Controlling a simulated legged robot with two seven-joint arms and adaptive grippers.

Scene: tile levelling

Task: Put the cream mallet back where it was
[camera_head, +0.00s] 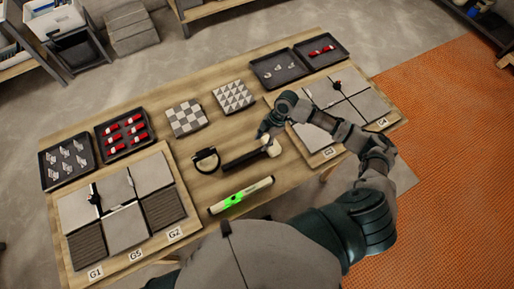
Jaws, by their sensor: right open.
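The cream mallet (271,147) lies on the wooden table near its middle. Its cream head is on the right and its dark handle points left. My right gripper (264,132) is open, just behind and beside the mallet head. I cannot tell whether its fingers touch the head. My left gripper is not in view.
A black ring-shaped tool (206,160) lies left of the mallet, and a level with green markings (240,195) lies in front. Two patterned tiles (186,117) (233,96) lie behind. Tile panels (123,228) (362,103) flank the middle; trays of small parts (125,133) (278,69) stand at the back.

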